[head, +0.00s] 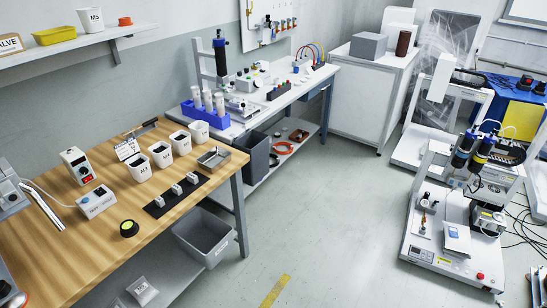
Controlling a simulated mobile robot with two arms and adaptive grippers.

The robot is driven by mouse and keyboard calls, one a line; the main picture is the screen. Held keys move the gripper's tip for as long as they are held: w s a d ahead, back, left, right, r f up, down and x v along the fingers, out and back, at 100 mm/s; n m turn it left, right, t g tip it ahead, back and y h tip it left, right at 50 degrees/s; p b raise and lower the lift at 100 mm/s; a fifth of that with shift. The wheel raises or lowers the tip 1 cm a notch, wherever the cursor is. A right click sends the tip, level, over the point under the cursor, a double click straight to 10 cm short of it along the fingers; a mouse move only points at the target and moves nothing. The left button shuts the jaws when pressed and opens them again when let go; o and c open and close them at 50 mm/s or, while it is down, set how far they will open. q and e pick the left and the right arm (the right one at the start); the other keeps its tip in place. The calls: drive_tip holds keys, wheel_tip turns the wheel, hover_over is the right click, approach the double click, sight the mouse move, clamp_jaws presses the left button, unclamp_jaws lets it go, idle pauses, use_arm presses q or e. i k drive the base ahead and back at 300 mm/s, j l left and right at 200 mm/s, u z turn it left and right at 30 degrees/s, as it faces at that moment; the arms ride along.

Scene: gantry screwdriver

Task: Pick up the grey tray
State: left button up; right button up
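A small, shallow grey tray (222,151) with a metallic look lies near the right end of the wooden workbench (75,245). It is beside the white cups and behind the black mat. A larger grey open bin (232,238) sits on the shelf below that bench; it looks empty. Neither of my grippers shows in the head view, so their state is not visible.
Several white cups (162,154) stand left of the tray. A black mat (160,208) with small white blocks lies in front. A white bench (230,133) with blue racks stands behind. Open floor (330,200) lies right of the wooden bench, before the gantry machine (455,235).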

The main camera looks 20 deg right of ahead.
sight(214, 159)
drive_tip(key=z, duration=0.2)
drive_tip(key=i+l+u, duration=0.15)
drive_tip(key=u, duration=0.35)
drive_tip(key=i+l+u, duration=0.15)
drive_tip(key=u, duration=0.35)
drive_tip(key=l, duration=0.1)
